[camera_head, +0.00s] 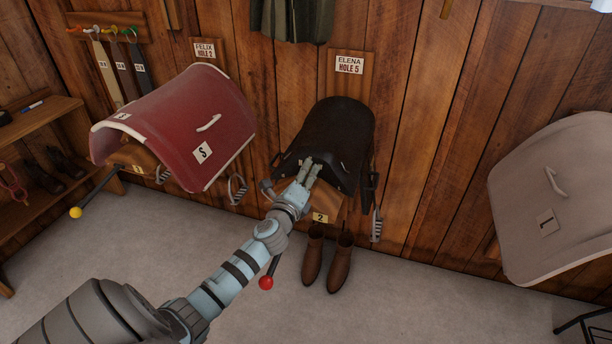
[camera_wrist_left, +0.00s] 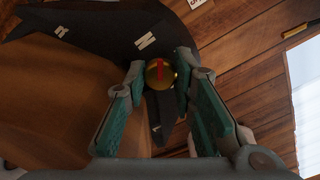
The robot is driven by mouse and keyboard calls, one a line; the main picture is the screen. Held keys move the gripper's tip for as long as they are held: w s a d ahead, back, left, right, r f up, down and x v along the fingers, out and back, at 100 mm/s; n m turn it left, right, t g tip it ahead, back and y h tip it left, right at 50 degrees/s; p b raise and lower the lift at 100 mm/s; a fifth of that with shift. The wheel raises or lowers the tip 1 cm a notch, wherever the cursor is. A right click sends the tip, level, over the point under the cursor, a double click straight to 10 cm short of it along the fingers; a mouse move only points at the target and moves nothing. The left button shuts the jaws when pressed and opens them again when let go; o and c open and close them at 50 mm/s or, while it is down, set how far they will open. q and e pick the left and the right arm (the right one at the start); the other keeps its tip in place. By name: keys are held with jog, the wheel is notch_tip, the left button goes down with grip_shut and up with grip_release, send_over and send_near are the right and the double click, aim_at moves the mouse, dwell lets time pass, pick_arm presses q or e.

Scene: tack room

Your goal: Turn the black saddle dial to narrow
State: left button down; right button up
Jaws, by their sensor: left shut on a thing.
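The black saddle (camera_head: 338,125) sits on a wooden rack against the wall, below the sign "ELENA HOLE 5". My left gripper (camera_head: 312,168) reaches its front end and covers the dial in the head view. In the left wrist view, the round brass dial (camera_wrist_left: 153,82) with a red line across it sits between the fingertips of my left gripper (camera_wrist_left: 160,73), which is shut on it. The red line runs roughly up and down in that view. White marks (camera_wrist_left: 146,41) show on the dark leather around the dial; I cannot read them surely. My right gripper is not in view.
A red saddle (camera_head: 180,110) hangs at left and a beige saddle (camera_head: 560,190) at right. Brown boots (camera_head: 313,258) stand below the black saddle. A red-knobbed lever (camera_head: 266,282) shows beside my left arm. A stirrup (camera_head: 377,225) hangs at the saddle's right.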

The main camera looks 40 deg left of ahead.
pick_arm(q)
jog(key=shift+n, duration=0.4)
jog(key=c, duration=1.3)
grip_release()
jog(key=shift+c, duration=0.2)
jog(key=v, duration=1.2)
jog(key=shift+s, duration=0.1)
